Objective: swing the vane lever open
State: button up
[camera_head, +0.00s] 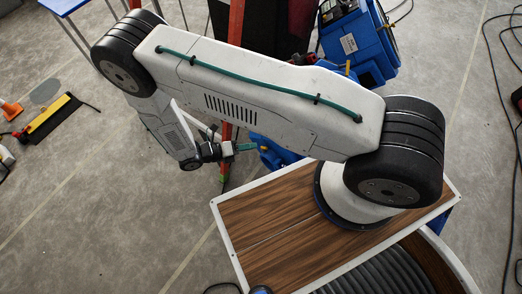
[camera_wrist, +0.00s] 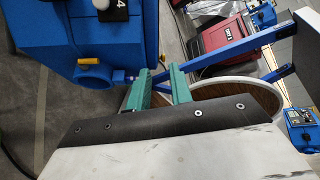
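My gripper (camera_wrist: 158,70) shows in the wrist view with two green fingers apart and nothing between them. In the head view, my gripper (camera_head: 246,147) is below my arm, near a partly hidden blue body (camera_head: 275,152). In the wrist view a large blue housing (camera_wrist: 75,30) stands left of the fingers. I cannot tell for sure which part is the vane lever. In the head view, a small yellow piece (camera_head: 347,68) shows by a blue machine (camera_head: 352,42).
An orange upright post (camera_head: 235,22) stands behind my arm. A blue bar frame (camera_wrist: 245,68) and a red box (camera_wrist: 222,45) are right of the fingers. Cables (camera_head: 500,60) lie at right. A yellow-black item (camera_head: 52,118) and an orange cone (camera_head: 10,109) lie at left. Grey floor is open at lower left.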

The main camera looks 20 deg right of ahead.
aim_at(264, 149)
notch_tip(264, 149, down, 15)
jog(key=s+d+n+t, duration=0.25)
jog(key=n+t, duration=0.25)
jog(key=n, duration=0.7)
jog(key=w+a+f+n+t, duration=0.1)
jog(key=w+a+n, duration=0.1)
jog(key=w+n, duration=0.4)
jog(key=shift+n, duration=0.6)
jog(key=x, duration=0.5)
jog(key=s+x, duration=0.1)
jog(key=x, duration=0.1)
jog(key=shift+d+f, duration=0.3)
grip_shut()
